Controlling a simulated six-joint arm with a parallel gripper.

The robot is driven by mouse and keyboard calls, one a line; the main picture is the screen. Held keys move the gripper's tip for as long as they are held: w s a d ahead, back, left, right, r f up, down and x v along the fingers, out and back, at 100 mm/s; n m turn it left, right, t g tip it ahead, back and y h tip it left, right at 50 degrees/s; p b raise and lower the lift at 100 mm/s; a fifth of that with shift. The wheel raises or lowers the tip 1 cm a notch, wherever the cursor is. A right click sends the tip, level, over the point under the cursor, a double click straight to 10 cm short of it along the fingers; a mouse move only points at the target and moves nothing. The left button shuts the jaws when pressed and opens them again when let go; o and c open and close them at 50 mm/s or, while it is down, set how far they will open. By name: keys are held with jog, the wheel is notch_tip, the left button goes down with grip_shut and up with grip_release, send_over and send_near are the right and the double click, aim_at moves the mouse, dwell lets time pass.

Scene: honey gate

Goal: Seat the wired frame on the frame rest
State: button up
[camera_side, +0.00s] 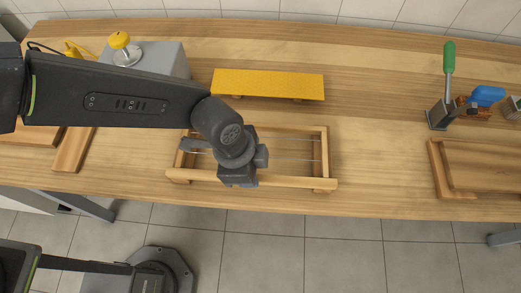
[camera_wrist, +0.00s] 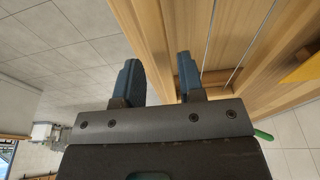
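The wired frame (camera_side: 290,182) is a light wooden rectangle with thin wires across it, lying near the table's front edge in the side view. Small wooden pieces show under its front corners; I cannot tell whether they belong to a frame rest. My gripper (camera_side: 238,181) is over the frame's front bar, left of its middle, and hides part of it. In the wrist view the fingers of my gripper (camera_wrist: 157,75) are apart, one on each side of the wooden bar (camera_wrist: 150,30). Contact with the bar is not clear.
A yellow sheet (camera_side: 268,84) lies behind the frame. A grey box (camera_side: 165,62) with a yellow-knobbed part stands back left. A wooden tray-like piece (camera_side: 437,165), a green-handled tool (camera_side: 449,57) and a blue-handled item (camera_side: 487,96) are at right. Table between frame and tray is clear.

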jog(key=shift+a+r, duration=0.1)
jog(key=shift+r, duration=0.3)
jog(key=o, duration=0.6)
jog(key=shift+c, duration=0.2)
jog(key=o, duration=0.6)
jog(key=shift+o, duration=0.2)
